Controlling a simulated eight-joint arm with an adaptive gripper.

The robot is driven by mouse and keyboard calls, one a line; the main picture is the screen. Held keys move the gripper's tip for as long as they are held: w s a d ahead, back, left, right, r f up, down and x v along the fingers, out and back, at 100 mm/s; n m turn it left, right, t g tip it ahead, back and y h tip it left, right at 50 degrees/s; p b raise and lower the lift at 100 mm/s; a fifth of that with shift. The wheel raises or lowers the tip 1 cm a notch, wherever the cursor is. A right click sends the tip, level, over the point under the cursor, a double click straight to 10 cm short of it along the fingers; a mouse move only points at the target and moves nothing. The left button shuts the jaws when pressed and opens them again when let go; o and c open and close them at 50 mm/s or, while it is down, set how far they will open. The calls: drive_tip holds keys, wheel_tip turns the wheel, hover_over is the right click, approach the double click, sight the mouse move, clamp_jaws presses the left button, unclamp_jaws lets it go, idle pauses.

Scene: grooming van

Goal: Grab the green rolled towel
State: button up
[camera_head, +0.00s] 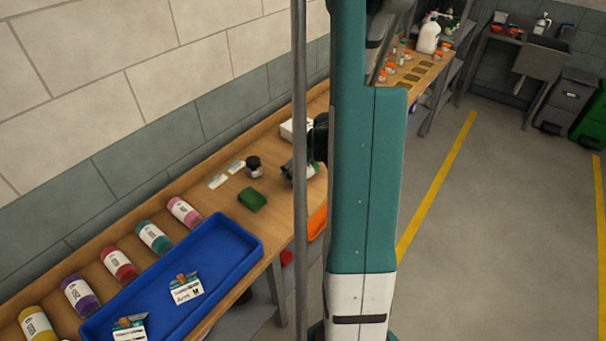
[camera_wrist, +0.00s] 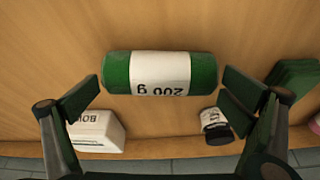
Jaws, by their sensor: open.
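The green rolled towel (camera_wrist: 117,73) is a green cylinder with a white band printed "200 g", lying on the wooden bench. In the wrist view it lies crosswise between the fingertips of my gripper (camera_wrist: 161,94). My gripper is open, with one finger near each end of the roll; I cannot tell whether either finger touches it. In the head view only a bit of the green and white roll (camera_head: 313,171) shows beside my gripper, and my arm and a grey pole hide much of that area.
A dark green block (camera_head: 252,200), a dark jar (camera_head: 253,167) and a white box (camera_wrist: 95,131) stand near the roll. A blue tray (camera_head: 215,275) with tagged items and a row of coloured bottles (camera_head: 154,236) are along the bench. The wall runs behind.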

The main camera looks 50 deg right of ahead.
drive_tip(key=c, duration=0.7)
drive_tip(key=shift+r, duration=0.2)
drive_tip(key=shift+r, duration=4.8)
